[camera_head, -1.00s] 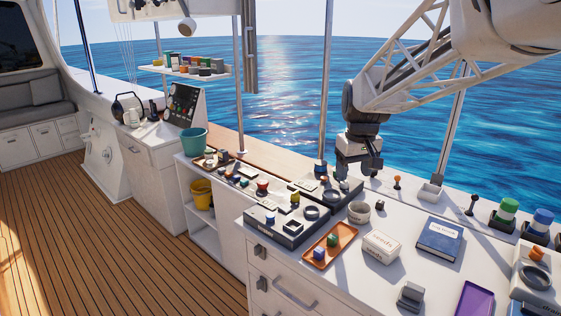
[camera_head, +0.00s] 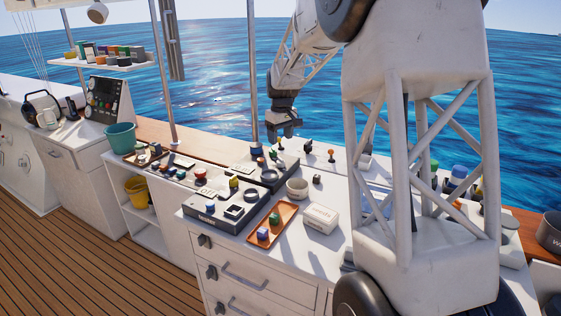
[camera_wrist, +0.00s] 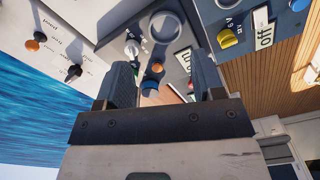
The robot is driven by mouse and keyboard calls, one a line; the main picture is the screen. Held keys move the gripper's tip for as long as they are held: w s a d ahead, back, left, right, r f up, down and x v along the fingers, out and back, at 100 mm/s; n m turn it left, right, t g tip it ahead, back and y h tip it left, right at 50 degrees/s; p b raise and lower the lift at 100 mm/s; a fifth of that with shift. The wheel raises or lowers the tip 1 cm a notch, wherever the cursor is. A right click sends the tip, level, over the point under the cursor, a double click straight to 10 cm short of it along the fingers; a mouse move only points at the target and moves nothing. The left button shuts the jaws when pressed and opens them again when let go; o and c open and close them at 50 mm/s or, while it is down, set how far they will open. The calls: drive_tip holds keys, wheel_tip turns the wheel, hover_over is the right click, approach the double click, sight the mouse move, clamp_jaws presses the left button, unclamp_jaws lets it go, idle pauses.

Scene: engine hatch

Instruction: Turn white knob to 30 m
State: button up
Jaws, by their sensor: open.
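My gripper (camera_head: 286,132) is open and empty above the back edge of the counter, behind the dark control panel. In the wrist view my gripper (camera_wrist: 163,63) has its fingers apart, with panel parts showing beyond and between them. A small pale knob or lever (camera_wrist: 131,48) shows near the left fingertip; I cannot tell for sure that it is the white knob. A blue knob with an orange top (camera_wrist: 154,72) shows between the fingers. No "30 m" mark is readable.
A dark ring (camera_wrist: 165,27), an "on" label (camera_wrist: 183,60), an "off" label (camera_wrist: 264,35) and a yellow knob (camera_wrist: 228,38) are close by. An orange knob (camera_wrist: 37,42) and a black lever (camera_wrist: 73,72) stand left. An orange tray (camera_head: 270,228) and white box (camera_head: 320,218) lie nearer.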

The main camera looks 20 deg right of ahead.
drive_tip(key=n, duration=0.1)
hover_over(281, 160)
drive_tip(key=w, duration=0.1)
drive_tip(key=f, duration=0.9)
drive_tip(key=shift+w+d, duration=0.1)
drive_tip(key=shift+d, duration=0.3)
drive_tip(key=shift+f+g, duration=0.1)
drive_tip(key=shift+g, duration=0.2)
drive_tip(key=shift+a+f, duration=0.2)
drive_tip(key=shift+f, duration=3.6)
drive_tip(key=c, duration=0.9)
